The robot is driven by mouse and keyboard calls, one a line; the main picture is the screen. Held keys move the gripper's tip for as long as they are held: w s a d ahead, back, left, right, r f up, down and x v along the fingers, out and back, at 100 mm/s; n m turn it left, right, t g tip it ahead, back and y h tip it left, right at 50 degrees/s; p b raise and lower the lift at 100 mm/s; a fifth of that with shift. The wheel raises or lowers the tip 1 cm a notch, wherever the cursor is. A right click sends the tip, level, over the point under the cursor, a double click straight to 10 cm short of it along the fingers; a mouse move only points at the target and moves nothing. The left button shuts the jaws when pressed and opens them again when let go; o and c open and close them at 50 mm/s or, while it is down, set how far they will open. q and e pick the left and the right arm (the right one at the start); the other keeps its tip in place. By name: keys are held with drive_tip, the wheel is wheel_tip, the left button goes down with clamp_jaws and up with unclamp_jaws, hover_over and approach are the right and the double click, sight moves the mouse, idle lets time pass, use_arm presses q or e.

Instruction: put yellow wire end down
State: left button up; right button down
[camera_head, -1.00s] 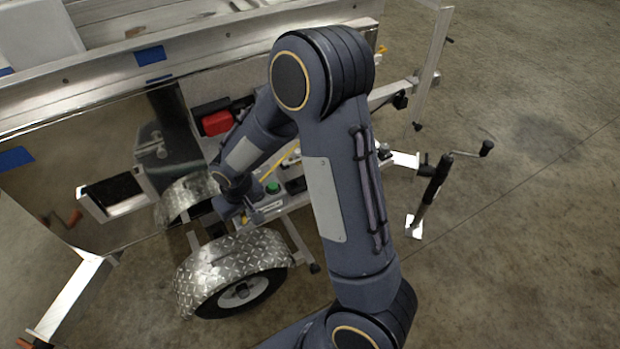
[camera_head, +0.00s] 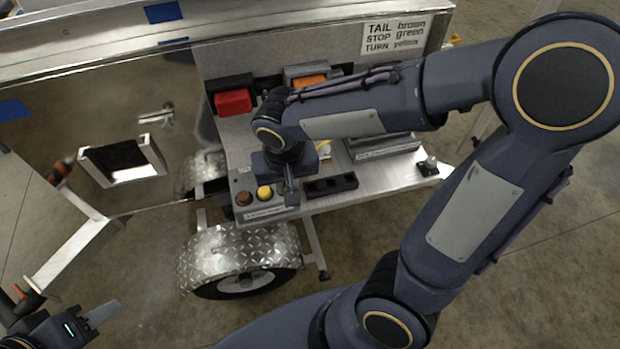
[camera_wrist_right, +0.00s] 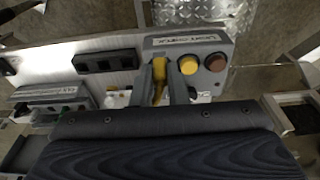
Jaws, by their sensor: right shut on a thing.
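The yellow wire end (camera_wrist_right: 159,70) is between the two fingers of my right gripper (camera_wrist_right: 162,82) in the right wrist view. The gripper is shut on it, close to the labelled control box (camera_wrist_right: 186,41). In the head view my right gripper (camera_head: 290,188) points down at the box beside the yellow button (camera_head: 264,193); the wire end is not clear there. The yellow button also shows in the right wrist view (camera_wrist_right: 188,65), next to the brown button (camera_wrist_right: 215,62). My left gripper (camera_head: 96,318) is at the lower left, away from the box; its finger gap is unclear.
A black socket strip (camera_head: 330,186) lies right of the box on the trailer's metal shelf. A red block (camera_head: 233,101) and an orange one (camera_head: 309,81) stand behind. A sign (camera_head: 393,36) lists brown, green and yellow. The diamond-plate fender (camera_head: 240,250) is below.

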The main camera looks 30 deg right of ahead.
drive_tip(key=w+d+f, duration=0.1)
drive_tip(key=d+f, duration=0.1)
drive_tip(key=w+d+f, duration=0.2)
drive_tip(key=d+f, duration=0.1)
drive_tip(key=w+d+f, duration=0.1)
drive_tip(key=d+f, duration=0.1)
drive_tip(key=d, duration=0.1)
drive_tip(key=shift+w+f, duration=0.2)
drive_tip(key=shift+w, duration=0.1)
drive_tip(key=shift+w+d+f+b, duration=0.1)
drive_tip(key=shift+d+f+b, duration=0.1)
drive_tip(key=shift+f, duration=0.45)
drive_tip(key=shift+d+f+b, duration=0.1)
drive_tip(key=shift+f+b, duration=0.05)
drive_tip(key=shift+f, duration=0.5)
drive_tip(key=shift+w+d+f+b, duration=0.1)
drive_tip(key=shift+f+b, duration=0.1)
drive_tip(key=shift+f, duration=0.45)
drive_tip(key=shift+f, duration=0.25)
drive_tip(key=c, duration=1.4)
unclamp_jaws()
drive_tip(key=shift+r, duration=0.1)
drive_tip(key=shift+c, duration=0.2)
